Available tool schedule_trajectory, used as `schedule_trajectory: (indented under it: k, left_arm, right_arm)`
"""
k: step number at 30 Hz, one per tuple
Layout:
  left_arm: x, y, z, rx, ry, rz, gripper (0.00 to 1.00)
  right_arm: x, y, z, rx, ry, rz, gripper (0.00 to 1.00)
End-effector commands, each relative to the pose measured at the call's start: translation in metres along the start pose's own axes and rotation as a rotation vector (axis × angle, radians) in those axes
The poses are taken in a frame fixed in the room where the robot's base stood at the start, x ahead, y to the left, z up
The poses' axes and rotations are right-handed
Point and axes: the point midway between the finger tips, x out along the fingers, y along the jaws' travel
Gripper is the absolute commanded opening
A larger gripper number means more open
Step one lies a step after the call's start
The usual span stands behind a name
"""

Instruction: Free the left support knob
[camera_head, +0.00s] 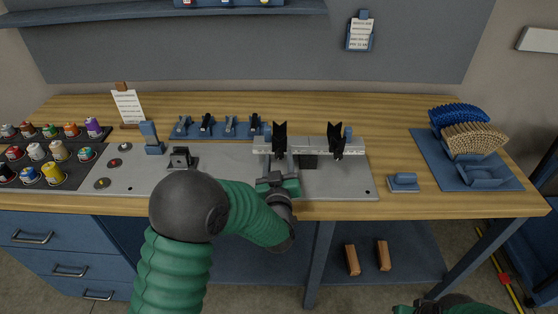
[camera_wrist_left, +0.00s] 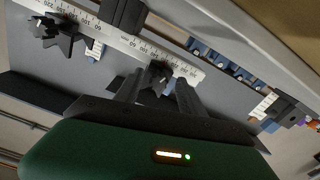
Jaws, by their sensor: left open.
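A pale ruled bar (camera_head: 308,147) stands on the grey plate, with two black pronged knobs on it. The left support knob (camera_head: 280,135) is near the bar's left end, and the right knob (camera_head: 337,138) is farther along. My left gripper (camera_head: 278,180) is in front of the bar, just below the left knob. In the left wrist view my left gripper (camera_wrist_left: 159,83) is open, with its fingers on either side of the left knob (camera_wrist_left: 157,74). I cannot tell whether they touch it. The other knob (camera_wrist_left: 55,32) is outside the fingers.
A small dark block (camera_head: 181,158) and a blue stand (camera_head: 151,138) are left of the bar. Several blue holders (camera_head: 217,127) line the back. A blue block (camera_head: 403,182) and a blue tray (camera_head: 428,160) are at right. Bare wood lies behind the bar.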

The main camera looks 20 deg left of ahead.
Motion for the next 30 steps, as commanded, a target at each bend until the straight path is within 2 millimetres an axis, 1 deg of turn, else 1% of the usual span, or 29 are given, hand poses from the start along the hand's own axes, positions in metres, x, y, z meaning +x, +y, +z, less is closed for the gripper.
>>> schedule_trajectory:
  k: [6, 7, 17, 25, 30]
  left_arm:
    - [0.0009, 0.0001, 0.0001, 0.000, 0.000, 0.000, 0.47]
    - [0.0008, 0.0001, 0.0001, 0.000, 0.000, 0.000, 0.44]
    - [0.0006, 0.0003, 0.0001, -0.001, 0.000, 0.000, 0.01]
    - [0.0006, 0.0002, 0.0004, -0.005, 0.000, 0.000, 0.00]
    - [0.0005, 0.0001, 0.0013, -0.039, 0.000, 0.001, 0.00]
  right_arm:
    - [0.0001, 0.0001, 0.0000, 0.000, 0.000, 0.000, 0.36]
    - [0.0001, 0.0000, 0.0000, 0.000, 0.000, 0.000, 0.36]
    - [0.0001, 0.0000, 0.0000, 0.000, 0.000, 0.000, 0.36]
    - [0.0008, 0.0000, 0.0002, 0.000, 0.000, 0.000, 0.36]
    - [0.0050, 0.0000, 0.0012, 0.000, 0.000, 0.000, 0.36]
